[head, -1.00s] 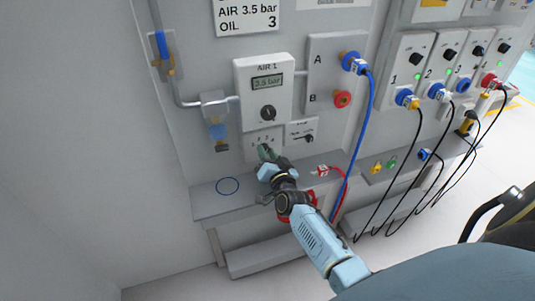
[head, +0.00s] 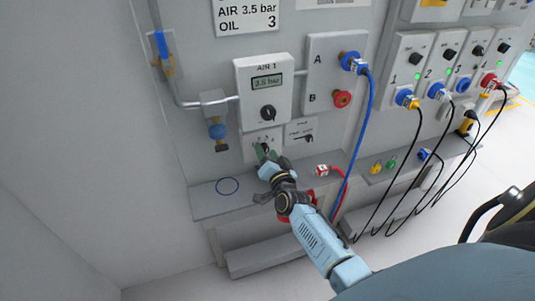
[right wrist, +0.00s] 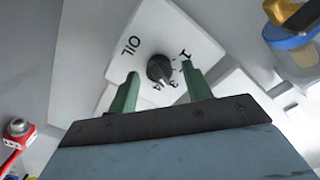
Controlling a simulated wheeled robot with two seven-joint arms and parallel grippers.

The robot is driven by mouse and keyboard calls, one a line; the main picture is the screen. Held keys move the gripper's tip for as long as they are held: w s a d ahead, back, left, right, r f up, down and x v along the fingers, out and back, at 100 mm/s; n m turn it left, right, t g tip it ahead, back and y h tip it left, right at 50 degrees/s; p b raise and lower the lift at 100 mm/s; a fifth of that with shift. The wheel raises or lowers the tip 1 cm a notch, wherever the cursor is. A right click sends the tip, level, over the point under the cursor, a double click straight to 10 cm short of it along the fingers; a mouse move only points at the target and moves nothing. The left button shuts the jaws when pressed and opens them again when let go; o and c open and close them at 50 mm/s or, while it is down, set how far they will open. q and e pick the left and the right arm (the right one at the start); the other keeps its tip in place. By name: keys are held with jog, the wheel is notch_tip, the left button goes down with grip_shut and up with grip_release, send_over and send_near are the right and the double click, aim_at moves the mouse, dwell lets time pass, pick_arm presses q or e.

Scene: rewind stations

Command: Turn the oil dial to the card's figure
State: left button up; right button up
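The card (head: 246,18) on the wall panel reads AIR 3.5 bar and OIL 3. The oil dial's plate (head: 258,140) is low on the panel, below the AIR 1 unit. In the right wrist view the dark oil knob (right wrist: 160,69) sits on its white plate beside the word OIL, with small figures around it. I cannot tell for sure which figure its pointer meets. My right gripper (head: 264,153) is at the dial. Its green fingers (right wrist: 160,72) are open, one on each side of the knob, with gaps visible between them and it. My left gripper is out of view.
The AIR 1 unit (head: 265,88) above shows 3.5 bar and has its own knob. A red-and-white plug (head: 322,170) lies on the shelf (head: 205,201) below. Blue and black cables hang to the right.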

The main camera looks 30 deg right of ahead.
jog(key=p+v, duration=0.1)
jog(key=v, duration=1.2)
jog(key=shift+s+p, duration=0.2)
jog(key=shift+p, duration=0.2)
jog(key=shift+f, duration=0.15)
jog(key=s+a+f+n+g+y, duration=0.2)
jog(key=s+a+f+n+g, duration=0.3)
jog(key=f, duration=0.7)
jog(key=s+a+f+n+g+y, duration=0.25)
jog(key=s+f, duration=0.45)
jog(key=f, duration=0.6)
jog(key=s+f+n+g, duration=0.3)
jog(key=s+f, duration=0.3)
jog(key=s, duration=0.7)
jog(key=s+d+f+n+g, duration=0.1)
jog(key=s+f+n+g, duration=0.2)
jog(key=s, duration=1.1)
notch_tip(320, 180, down, 5)
jog(key=g, duration=0.3)
jog(key=shift+r, duration=0.2)
jog(key=shift+s+d, duration=0.1)
